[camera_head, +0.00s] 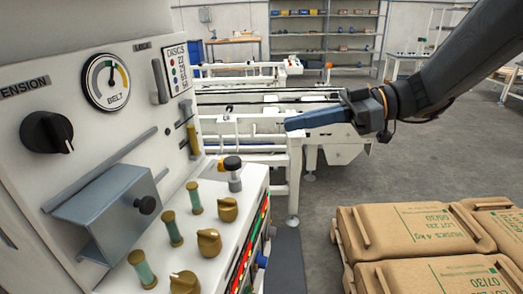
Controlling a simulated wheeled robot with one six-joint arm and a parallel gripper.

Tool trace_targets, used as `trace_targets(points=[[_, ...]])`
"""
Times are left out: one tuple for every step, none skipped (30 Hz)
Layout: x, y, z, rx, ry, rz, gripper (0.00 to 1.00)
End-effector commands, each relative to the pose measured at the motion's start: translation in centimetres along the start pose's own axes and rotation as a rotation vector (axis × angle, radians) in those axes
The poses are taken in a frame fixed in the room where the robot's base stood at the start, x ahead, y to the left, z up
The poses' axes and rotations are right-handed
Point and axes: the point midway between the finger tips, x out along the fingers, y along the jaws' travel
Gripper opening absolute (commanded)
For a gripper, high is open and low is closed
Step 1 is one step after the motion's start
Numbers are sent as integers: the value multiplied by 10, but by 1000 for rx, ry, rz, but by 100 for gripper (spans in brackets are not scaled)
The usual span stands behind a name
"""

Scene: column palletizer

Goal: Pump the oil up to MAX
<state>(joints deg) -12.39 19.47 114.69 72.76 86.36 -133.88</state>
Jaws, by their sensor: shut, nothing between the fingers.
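A plunger with a black cap (232,164) and grey body stands upright at the far end of the machine's sloped ledge; it looks like the oil pump. Behind it, a narrow vertical brass-coloured gauge (193,140) is fixed to the white panel; its oil level and any MAX mark are too small to read. Several small sight glasses (172,228) with brass ends stand along the ledge beside brass knobs (210,242). My gripper (288,124) is shut and empty, held in the air to the right of the plunger, pointing left and touching nothing visible.
The white panel carries a black tension knob (46,132), a belt dial (106,81) and a grey hooded box (115,207). White conveyor frames (260,125) stand behind. Brown sacks (415,235) are stacked at lower right. Grey floor (310,225) is open between machine and sacks.

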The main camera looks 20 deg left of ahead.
Motion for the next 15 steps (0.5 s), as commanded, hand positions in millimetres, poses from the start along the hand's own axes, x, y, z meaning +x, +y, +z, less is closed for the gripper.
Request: trace_targets(points=[[6, -2, -3, -4, -4, -1, 0], [10, -3, -4, -6, -7, -2, 0], [14, -4, -5, -6, -10, -3, 0], [15, -4, -6, -6, -13, -2, 0], [16, -5, -6, -6, -14, -2, 0], [17, -5, -6, -6, -15, -3, 0], [17, -5, -6, -6, -15, -3, 0], [16, -5, -6, -5, -14, -3, 0], [15, -4, -5, -5, -13, -3, 0], [14, -4, -5, -4, -11, -3, 0], [14, -4, -5, -4, -10, -4, 0], [15, -3, -4, -3, -7, -4, 0], [16, -3, -4, -2, -6, -5, 0], [18, -2, -3, -1, -4, -5, 0], [21, -2, -2, 1, -3, -6, 0]])
